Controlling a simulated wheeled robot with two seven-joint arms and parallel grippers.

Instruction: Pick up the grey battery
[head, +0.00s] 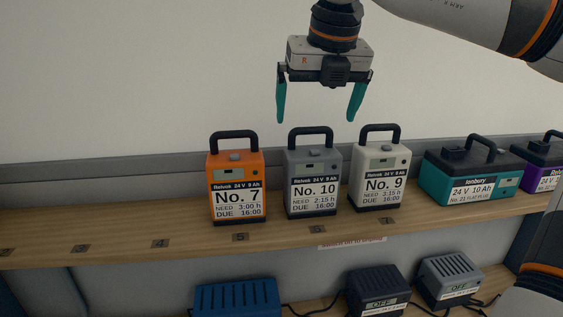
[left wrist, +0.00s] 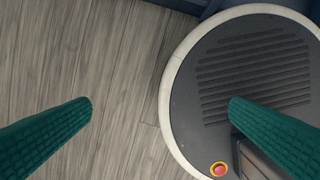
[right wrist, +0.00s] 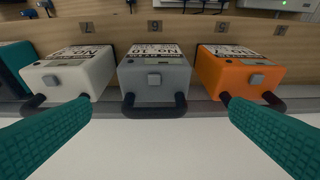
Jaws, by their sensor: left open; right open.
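The grey battery (head: 312,180), labelled No. 10, stands upright on the wooden shelf with its black handle on top. It sits between the orange battery No. 7 (head: 237,185) and the white battery No. 9 (head: 380,180). My right gripper (head: 316,118) is open and empty, pointing down above the grey battery's handle and apart from it. In the right wrist view the grey battery (right wrist: 154,76) and its handle lie centred between the teal fingers. My left gripper (left wrist: 160,103) is open and empty over the floor and my base.
The wooden shelf (head: 120,225) is bare to the left of the orange battery. A teal battery (head: 470,180) and a purple one (head: 546,180) stand to the right. Blue (head: 237,299) and dark chargers with cables sit on the lower shelf. A wall rises behind.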

